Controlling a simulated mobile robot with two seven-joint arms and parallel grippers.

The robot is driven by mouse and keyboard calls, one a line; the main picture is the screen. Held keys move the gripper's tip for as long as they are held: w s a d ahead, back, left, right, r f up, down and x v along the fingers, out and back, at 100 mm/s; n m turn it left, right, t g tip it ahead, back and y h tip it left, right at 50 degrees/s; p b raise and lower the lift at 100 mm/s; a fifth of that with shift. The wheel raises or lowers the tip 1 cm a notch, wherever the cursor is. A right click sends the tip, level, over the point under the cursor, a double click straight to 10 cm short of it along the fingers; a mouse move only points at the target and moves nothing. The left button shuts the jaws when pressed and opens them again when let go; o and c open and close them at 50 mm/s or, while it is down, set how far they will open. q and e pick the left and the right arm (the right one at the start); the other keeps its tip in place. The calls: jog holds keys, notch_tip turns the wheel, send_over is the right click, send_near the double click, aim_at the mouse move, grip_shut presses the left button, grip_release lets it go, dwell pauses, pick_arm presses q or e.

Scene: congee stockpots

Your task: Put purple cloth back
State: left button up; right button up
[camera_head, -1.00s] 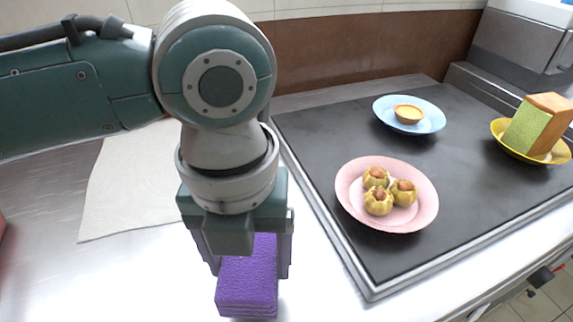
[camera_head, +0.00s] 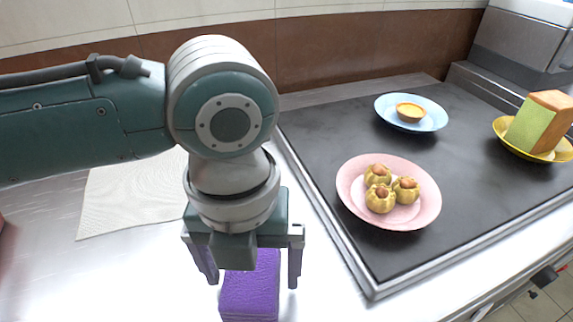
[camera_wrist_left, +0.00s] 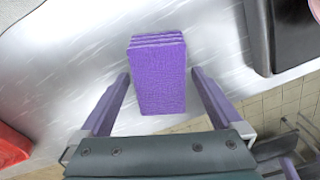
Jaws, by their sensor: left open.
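The purple cloth (camera_head: 251,287) is a folded, block-like stack lying on the shiny metal counter at the bottom middle of the head view. My left gripper (camera_head: 248,280) is above it, pointing down, with its fingers spread on either side of the cloth. In the left wrist view the cloth (camera_wrist_left: 157,75) lies between and beyond the two fingers, with a gap on each side. The left gripper is open and holds nothing. My right gripper is not in view.
A dark griddle (camera_head: 345,255) with a raised metal rim lies right of the cloth. On it are a pink plate (camera_head: 352,207) of stuffed pastries, a blue plate (camera_head: 436,120) with a tart, and a yellow plate (camera_head: 510,146). A beige mat (camera_head: 125,200) lies left. A red object (camera_wrist_left: 12,146) shows at the wrist view's left.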

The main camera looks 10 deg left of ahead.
pick_arm(q)
notch_tip(320, 180, up, 12)
jog(key=p, duration=0.3)
jog(key=s+d+f+n+t+h, duration=0.2)
jog(key=s+d+n+h, duration=0.25)
jog(key=n, duration=0.85)
jog(key=s+a+f+n+y, duration=0.1)
jog(key=s+a+n+y, duration=0.1)
jog(key=a+n, duration=0.5)
jog(key=s+a+f+n+t+y, duration=0.1)
jog(key=s+a+n, duration=0.4)
jog(key=n, duration=0.6)
jog(key=shift+s+a+f+n+t+y, duration=0.35)
jog(key=shift+a+y, duration=0.3)
jog(key=shift+a, duration=0.3)
